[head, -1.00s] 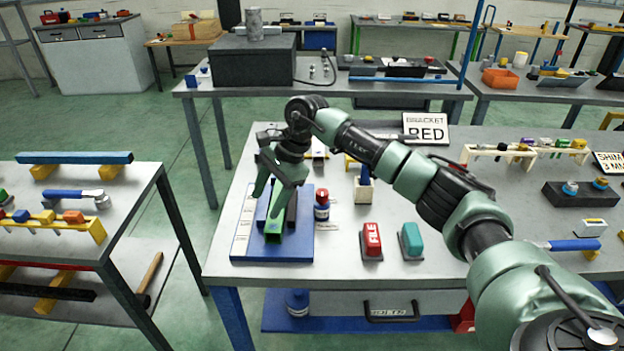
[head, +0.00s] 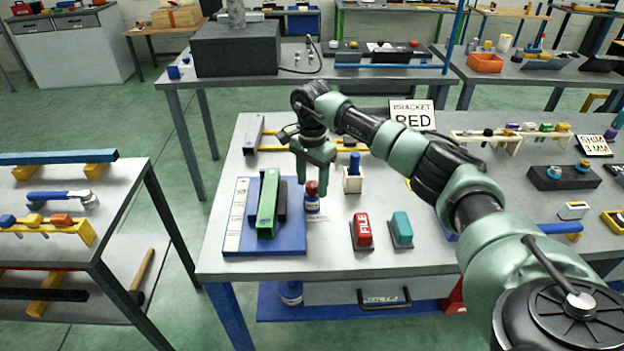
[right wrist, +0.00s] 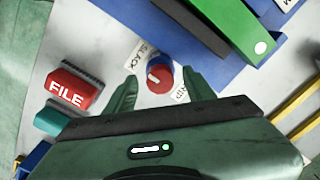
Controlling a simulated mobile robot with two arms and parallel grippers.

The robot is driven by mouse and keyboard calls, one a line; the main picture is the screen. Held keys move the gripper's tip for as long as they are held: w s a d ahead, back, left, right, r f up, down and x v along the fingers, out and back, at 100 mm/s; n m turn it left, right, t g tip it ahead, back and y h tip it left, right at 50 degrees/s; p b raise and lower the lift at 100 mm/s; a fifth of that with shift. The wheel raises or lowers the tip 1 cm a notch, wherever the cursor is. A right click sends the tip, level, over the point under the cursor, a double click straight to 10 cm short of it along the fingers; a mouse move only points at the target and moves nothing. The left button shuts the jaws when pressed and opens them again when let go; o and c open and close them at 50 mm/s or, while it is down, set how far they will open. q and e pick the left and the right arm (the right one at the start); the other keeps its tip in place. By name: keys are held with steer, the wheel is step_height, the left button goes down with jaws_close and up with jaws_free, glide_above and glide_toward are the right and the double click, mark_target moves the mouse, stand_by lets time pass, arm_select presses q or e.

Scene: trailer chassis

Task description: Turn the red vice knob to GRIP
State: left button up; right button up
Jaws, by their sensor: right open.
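The red vice knob (head: 312,188) sits on a blue round base at the right edge of a blue plate (head: 285,240). In the right wrist view the knob (right wrist: 163,82) carries a white mark, with a SLACK label (right wrist: 143,53) at its upper left and a partly hidden GRIP label (right wrist: 181,93) at its lower right. My right gripper (head: 315,176) is open just above the knob. In the right wrist view the open fingers (right wrist: 160,86) stand on either side of the knob, apparently apart from it. My left gripper is out of view.
A green bar (head: 268,205) lies on the plate beside a dark block. A red FILE block (head: 361,232) and a teal block (head: 401,230) stand right of the knob. A wooden holder with a blue peg (head: 353,178) stands behind them.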

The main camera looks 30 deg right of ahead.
jaws_close()
